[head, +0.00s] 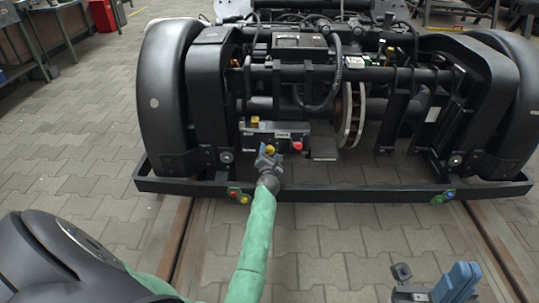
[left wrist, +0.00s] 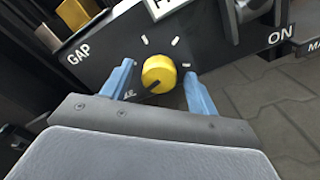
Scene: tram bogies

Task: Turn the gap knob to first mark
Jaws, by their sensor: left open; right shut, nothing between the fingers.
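The yellow gap knob (left wrist: 158,74) sits on a dark panel beside the word GAP. Its dark pointer line aims to the lower left, toward a small, partly hidden label. Several white marks (left wrist: 145,39) lie above and to the right of it. My left gripper (left wrist: 158,80) is open, with one blue finger on each side of the knob; I cannot tell whether they touch it. In the head view, the left gripper (head: 268,160) is at the panel and the knob (head: 269,149) shows at its tip. My right gripper (head: 430,288) is shut and empty at the bottom right, away from the panel.
A red button (head: 297,146) is just right of the knob, and a yellow part (head: 254,120) is above left. The bogie's black front bar (head: 340,191) runs below the panel.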

